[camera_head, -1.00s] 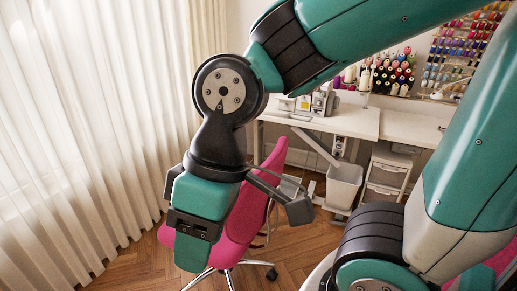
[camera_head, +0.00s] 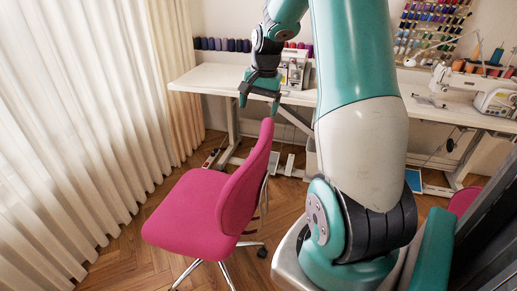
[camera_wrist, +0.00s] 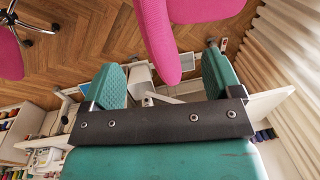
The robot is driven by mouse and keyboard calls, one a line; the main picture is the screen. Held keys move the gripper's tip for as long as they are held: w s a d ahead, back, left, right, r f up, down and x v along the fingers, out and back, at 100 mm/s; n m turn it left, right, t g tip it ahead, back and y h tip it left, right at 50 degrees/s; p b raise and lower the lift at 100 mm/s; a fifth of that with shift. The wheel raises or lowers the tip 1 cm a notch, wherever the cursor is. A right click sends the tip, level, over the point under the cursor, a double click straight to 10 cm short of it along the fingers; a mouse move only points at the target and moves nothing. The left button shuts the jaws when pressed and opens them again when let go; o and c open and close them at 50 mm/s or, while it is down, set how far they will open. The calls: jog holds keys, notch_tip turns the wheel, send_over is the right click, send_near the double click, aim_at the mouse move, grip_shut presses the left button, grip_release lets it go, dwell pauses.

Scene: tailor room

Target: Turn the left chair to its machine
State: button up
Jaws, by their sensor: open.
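The left chair (camera_head: 192,212) is pink, with its seat toward the curtain at left and its backrest (camera_head: 245,185) on the right side, edge-on to me. A white machine (camera_head: 295,68) stands on the table behind it, partly hidden by my arm. My gripper (camera_head: 259,100) is open just above the top of the backrest, fingers pointing down. In the wrist view the backrest (camera_wrist: 158,42) reaches up to the gap between the spread fingers (camera_wrist: 162,80). I cannot tell whether either finger touches it.
The white table (camera_head: 207,78) runs along the back wall, with more machines (camera_head: 497,100) at right. A curtain (camera_head: 75,120) hangs along the left. Another pink chair (camera_head: 462,202) is partly hidden at right. Wooden floor is open around the left chair's base.

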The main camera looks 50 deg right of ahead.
aim_at(260, 145)
jog(key=shift+m, duration=0.4)
jog(key=f, duration=0.6)
jog(key=w+d+f+p, duration=0.1)
jog(key=f, duration=1.1)
jog(key=shift+w+d+p, duration=0.2)
jog(key=shift+d+p, duration=0.1)
jog(key=shift+p, duration=0.1)
jog(key=shift+c, duration=0.2)
